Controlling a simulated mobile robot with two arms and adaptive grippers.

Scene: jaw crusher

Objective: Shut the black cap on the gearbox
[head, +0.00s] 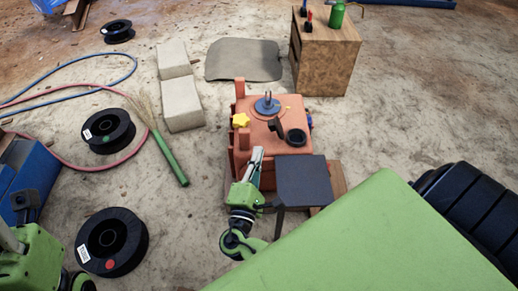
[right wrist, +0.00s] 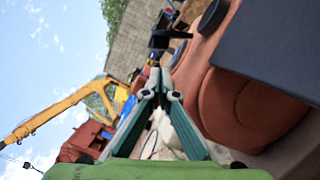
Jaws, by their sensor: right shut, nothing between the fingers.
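The orange-red gearbox (head: 262,112) stands on the ground in the middle of the head view. Its black cap (head: 277,126) stands tilted up, open, beside a round black filler neck (head: 296,137) on the top face. My right gripper (head: 258,154) is shut and empty at the gearbox's near left side, short of the cap and apart from it. In the right wrist view its closed fingers (right wrist: 155,78) point toward a black part that may be the cap. My left arm shows at the lower left edge of the head view; its finger state cannot be made out.
A wooden cabinet (head: 325,55) stands behind. Black spools, hoses and a broom lie left.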

